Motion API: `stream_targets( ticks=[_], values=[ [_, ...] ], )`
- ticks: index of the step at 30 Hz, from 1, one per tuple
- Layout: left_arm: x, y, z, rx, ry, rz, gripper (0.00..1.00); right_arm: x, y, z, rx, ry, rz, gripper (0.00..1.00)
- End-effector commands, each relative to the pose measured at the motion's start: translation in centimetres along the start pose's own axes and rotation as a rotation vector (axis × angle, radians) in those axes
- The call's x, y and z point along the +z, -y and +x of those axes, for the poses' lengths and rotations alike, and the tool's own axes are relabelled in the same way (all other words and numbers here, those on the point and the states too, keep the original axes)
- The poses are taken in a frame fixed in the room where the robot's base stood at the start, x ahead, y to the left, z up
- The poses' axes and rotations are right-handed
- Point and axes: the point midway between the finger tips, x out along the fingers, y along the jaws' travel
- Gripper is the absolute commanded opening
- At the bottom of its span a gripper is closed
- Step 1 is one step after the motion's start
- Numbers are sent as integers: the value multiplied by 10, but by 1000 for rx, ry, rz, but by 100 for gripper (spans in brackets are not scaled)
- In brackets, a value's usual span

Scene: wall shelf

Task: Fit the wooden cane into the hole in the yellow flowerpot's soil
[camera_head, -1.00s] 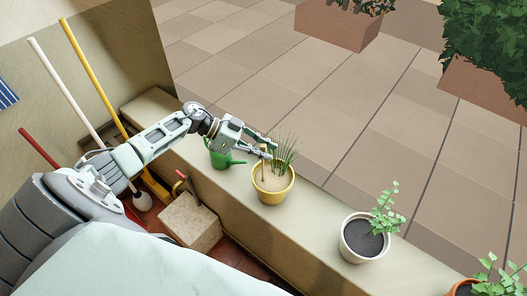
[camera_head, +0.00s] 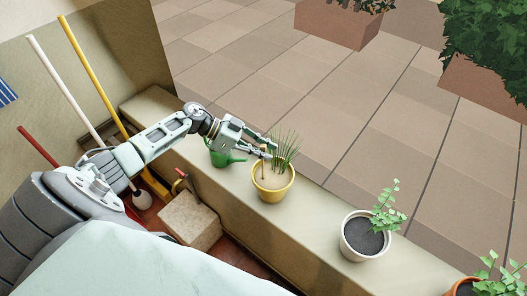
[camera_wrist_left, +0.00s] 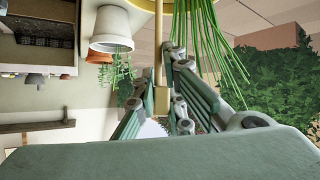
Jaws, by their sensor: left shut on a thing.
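The yellow flowerpot (camera_head: 272,195) stands on the ledge with pale soil and a tuft of thin green leaves (camera_head: 287,148). Its rim and leaves also show at the top of the left wrist view, which is upside down. My left gripper (camera_head: 271,152) is over the pot. It is shut on the wooden cane (camera_head: 263,168), a short thin brown stick, upright in the head view. In the left wrist view the cane (camera_wrist_left: 158,55) runs from between the fingers toward the pot. Its lower end and the hole are not clear, so I cannot tell whether it is in the hole.
A green watering can (camera_head: 222,157) stands just left of the pot, behind my gripper. A white pot (camera_head: 364,253) with a leafy plant stands on the ledge to the right, and an orange pot (camera_head: 462,287) is at the corner. The ledge between the yellow and white pots is clear.

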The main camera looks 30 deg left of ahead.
Motion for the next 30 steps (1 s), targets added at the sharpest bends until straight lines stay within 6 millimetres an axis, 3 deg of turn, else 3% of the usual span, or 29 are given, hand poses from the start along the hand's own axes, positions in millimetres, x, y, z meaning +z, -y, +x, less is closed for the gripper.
stream_targets(
  ticks=[10,11,18,26,30],
  values=[
    [2,0,1,0,1,0,0,0,0,0,0,0,0,40],
    [2,0,1,0,1,0,12,0,0,0,0,0,0,40],
    [2,0,1,0,0,0,32,0,0,0,0,0,0,40],
    [2,0,1,0,0,0,32,0,-1,0,1,0,0,40],
    [3,1,-9,-1,3,0,32,0,-1,0,1,0,-1,40]
  ],
)
